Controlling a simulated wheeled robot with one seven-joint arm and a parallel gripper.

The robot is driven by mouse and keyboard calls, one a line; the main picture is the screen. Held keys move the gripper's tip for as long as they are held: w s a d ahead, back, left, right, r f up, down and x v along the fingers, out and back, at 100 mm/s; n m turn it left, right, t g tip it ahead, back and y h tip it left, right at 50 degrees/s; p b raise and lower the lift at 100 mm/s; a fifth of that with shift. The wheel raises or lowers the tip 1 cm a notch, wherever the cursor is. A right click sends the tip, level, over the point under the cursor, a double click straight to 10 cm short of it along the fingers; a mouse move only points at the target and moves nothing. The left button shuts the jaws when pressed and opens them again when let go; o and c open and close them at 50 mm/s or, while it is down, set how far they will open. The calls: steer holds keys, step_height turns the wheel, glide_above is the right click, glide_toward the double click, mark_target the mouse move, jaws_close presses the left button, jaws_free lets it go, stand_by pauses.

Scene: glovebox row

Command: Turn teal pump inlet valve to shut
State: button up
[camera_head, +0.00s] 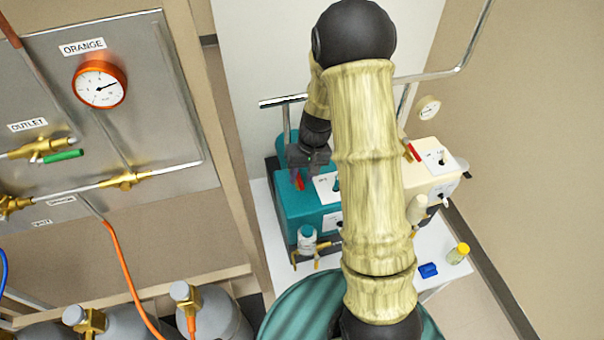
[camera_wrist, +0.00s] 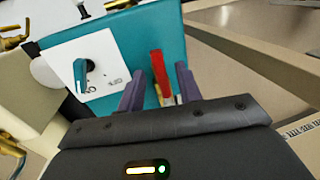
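The teal pump (camera_head: 291,212) stands on the white bench, partly hidden behind my arm. It fills the upper middle of the wrist view (camera_wrist: 120,40). A red valve lever (camera_wrist: 158,72) is on the teal pump, with a little brass colour near its lower end. It also shows small in the head view (camera_head: 299,182). My gripper (camera_wrist: 160,70) has its two purple fingers apart, one on each side of the red lever. Narrow gaps seem to show beside the lever; contact is hard to tell. In the head view my gripper (camera_head: 306,157) is right above the lever.
A white switch plate (camera_wrist: 100,52) with a teal knob is left of the lever. A cream pump (camera_head: 428,172) with its own red lever (camera_head: 412,152) stands to the right. A blue item (camera_head: 428,270) and a yellow-capped bottle (camera_head: 459,253) are on the bench (camera_head: 440,247).

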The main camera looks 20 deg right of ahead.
steer(key=shift+f, duration=0.3)
jaws_close()
